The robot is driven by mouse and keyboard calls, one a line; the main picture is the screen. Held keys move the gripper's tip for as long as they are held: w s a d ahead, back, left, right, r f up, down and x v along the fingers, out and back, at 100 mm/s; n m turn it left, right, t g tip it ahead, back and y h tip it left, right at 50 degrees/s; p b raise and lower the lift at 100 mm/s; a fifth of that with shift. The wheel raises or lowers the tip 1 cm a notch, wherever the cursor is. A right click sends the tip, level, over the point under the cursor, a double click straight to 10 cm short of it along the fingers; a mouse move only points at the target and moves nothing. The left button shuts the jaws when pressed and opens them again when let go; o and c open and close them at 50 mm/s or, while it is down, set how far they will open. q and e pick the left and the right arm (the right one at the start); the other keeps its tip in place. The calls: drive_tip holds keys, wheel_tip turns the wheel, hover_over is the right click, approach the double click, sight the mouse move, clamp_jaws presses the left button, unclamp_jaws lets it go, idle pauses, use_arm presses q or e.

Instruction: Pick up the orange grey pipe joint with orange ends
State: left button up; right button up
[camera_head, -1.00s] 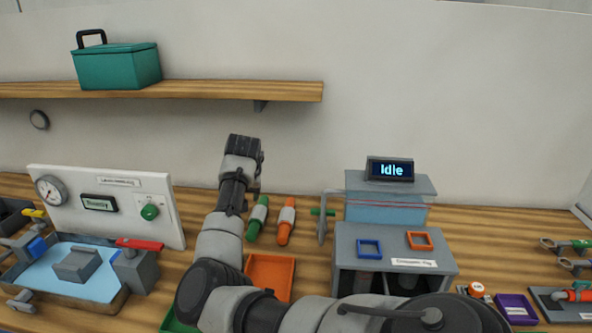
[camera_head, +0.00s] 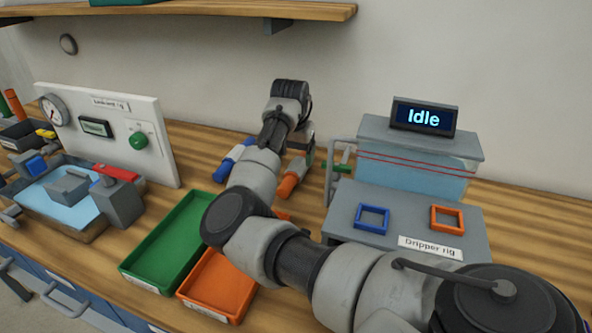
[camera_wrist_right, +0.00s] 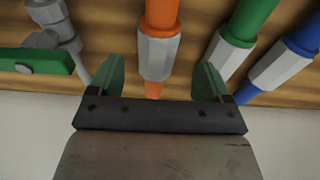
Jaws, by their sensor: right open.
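The grey pipe joint with orange ends lies on the wooden bench behind my right arm in the head view, where its orange end (camera_head: 288,186) and part of its grey middle show. In the right wrist view, the joint (camera_wrist_right: 158,52) lies between and beyond the two green-tinted fingertips. My right gripper (camera_wrist_right: 153,82) is open and empty, with the joint lined up near the middle of its gap. In the head view, the right gripper (camera_head: 307,138) is partly hidden by its own wrist, above the back of the bench. My left gripper is not in view.
A blue-ended joint (camera_head: 235,157) lies left of the orange one; a green-ended joint (camera_wrist_right: 238,38) sits between them in the wrist view. The dripper rig (camera_head: 405,220) stands close right. Green (camera_head: 128,268) and orange (camera_head: 236,316) trays lie in front.

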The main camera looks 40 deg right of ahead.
sight(296, 164)
drive_tip(key=shift+s+d+f, duration=0.1)
drive_tip(key=shift+d+f, duration=0.2)
drive_tip(key=shift+f, duration=0.05)
drive_tip(key=f, duration=0.4)
drive_tip(key=shift+w+d+f, duration=0.25)
drive_tip(key=shift+d+f, duration=0.15)
drive_tip(key=c, duration=1)
